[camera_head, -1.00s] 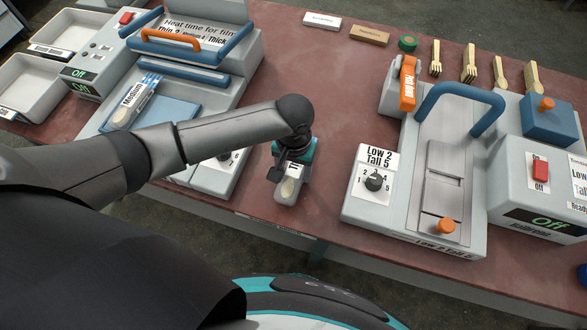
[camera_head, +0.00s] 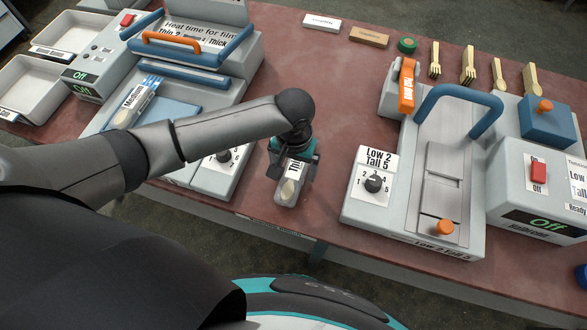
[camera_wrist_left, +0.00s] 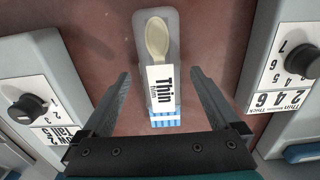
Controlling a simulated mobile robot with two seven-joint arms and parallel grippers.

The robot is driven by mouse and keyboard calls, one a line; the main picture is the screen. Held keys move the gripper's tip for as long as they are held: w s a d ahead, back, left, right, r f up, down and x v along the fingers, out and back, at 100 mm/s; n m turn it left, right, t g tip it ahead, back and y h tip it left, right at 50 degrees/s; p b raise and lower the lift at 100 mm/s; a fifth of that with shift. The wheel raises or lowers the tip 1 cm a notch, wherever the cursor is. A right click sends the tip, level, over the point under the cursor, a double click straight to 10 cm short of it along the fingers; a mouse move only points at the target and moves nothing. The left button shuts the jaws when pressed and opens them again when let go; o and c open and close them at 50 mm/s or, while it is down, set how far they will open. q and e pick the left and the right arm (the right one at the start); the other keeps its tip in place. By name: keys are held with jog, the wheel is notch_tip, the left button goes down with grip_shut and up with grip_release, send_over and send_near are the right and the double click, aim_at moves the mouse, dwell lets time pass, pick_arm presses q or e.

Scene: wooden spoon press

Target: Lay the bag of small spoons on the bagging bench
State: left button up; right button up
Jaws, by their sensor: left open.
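The clear bag (camera_head: 287,192) with a pale wooden spoon and a "Thin" label lies on the reddish bench top (camera_head: 329,110), near its front edge between two grey machines. It also shows in the left wrist view (camera_wrist_left: 157,40), with blue and white stripes at its near end. My left gripper (camera_head: 294,176) is open just above the bag. In the left wrist view its fingers (camera_wrist_left: 161,72) stand either side of the label, with gaps between them and the bag. The spoon's handle is hidden under the label. My right gripper is not in view.
A grey machine with a blue handle (camera_head: 460,92) stands to the right. Another sealer (camera_head: 215,90) stands to the left, bearing a "Medium" bag (camera_head: 135,103). Wooden cutlery (camera_head: 468,62) lies at the back. The bench strip behind my gripper is clear.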

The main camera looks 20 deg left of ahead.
aim_at(293, 173)
pick_arm(q)
notch_tip(293, 173, up, 10)
jog(key=p, duration=0.2)
jog(key=shift+a, duration=0.1)
